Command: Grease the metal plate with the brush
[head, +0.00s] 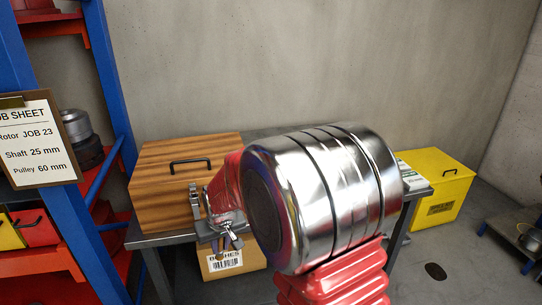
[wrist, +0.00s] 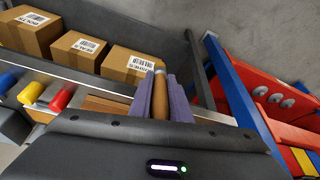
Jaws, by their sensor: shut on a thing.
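My gripper (wrist: 160,98) is shut on a brown wooden handle, which looks like the brush (wrist: 160,95), held between its two purple fingers in the wrist view. A pale band shows near the handle's far end. The bristles cannot be made out. I cannot pick out the metal plate in either view; my arm hides much of the table.
A wooden case (head: 165,190) with a black handle stands on the grey table (head: 160,239). A yellow box (head: 455,185) is to the right. A blue and red rack (head: 113,75) with a job sheet (head: 38,140) is at left. Cardboard boxes (wrist: 133,66) show in the wrist view.

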